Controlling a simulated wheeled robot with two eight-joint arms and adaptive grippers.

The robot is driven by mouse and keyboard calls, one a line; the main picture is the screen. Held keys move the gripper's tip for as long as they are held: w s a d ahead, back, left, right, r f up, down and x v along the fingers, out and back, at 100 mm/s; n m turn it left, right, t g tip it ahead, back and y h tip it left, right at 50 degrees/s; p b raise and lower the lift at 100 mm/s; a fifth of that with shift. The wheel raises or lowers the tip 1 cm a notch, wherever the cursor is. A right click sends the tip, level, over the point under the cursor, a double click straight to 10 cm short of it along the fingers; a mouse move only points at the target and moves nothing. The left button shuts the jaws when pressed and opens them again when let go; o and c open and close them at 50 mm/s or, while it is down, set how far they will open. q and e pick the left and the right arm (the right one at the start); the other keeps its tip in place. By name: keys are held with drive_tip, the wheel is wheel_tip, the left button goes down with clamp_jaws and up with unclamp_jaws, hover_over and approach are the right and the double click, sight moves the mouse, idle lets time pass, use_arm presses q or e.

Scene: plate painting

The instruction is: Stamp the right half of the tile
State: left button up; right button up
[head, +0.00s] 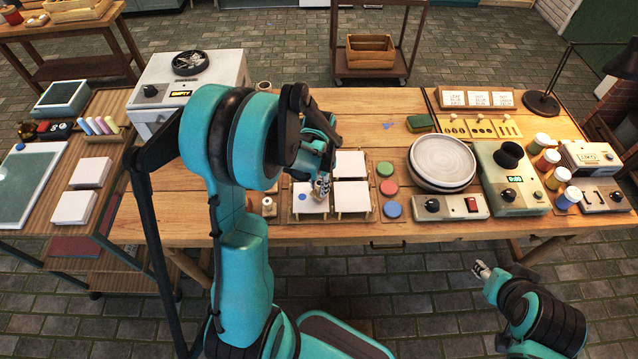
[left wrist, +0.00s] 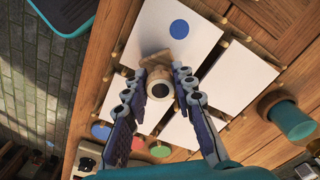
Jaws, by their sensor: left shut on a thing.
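The tile with a blue dot (head: 302,196) lies in the near left place of a wooden rack on the table. In the left wrist view the same tile (left wrist: 200,25) shows its blue dot in one half; its other half is partly hidden by the stamp. My left gripper (head: 321,182) is above that tile's right part. In the left wrist view the left gripper (left wrist: 160,86) is shut on a wooden stamp (left wrist: 160,89). I cannot tell whether the stamp touches the tile. My right gripper (head: 482,269) hangs in front of the table, apart from everything; its jaws are too small to read.
Blank white tiles (head: 350,196) fill other places of the rack. Green, red and blue pads (head: 392,208) lie right of it. Farther right are stacked plates (head: 443,160) and small devices. A white box-shaped oven (head: 190,82) stands at the back left.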

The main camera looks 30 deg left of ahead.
use_arm(q)
drive_tip(key=shift+f+b, duration=0.5)
drive_tip(key=shift+b, duration=0.1)
idle(2.0)
drive_tip(key=shift+r+p, duration=2.6)
drive_tip(key=shift+r, duration=0.95)
drive_tip(key=shift+s, duration=0.1)
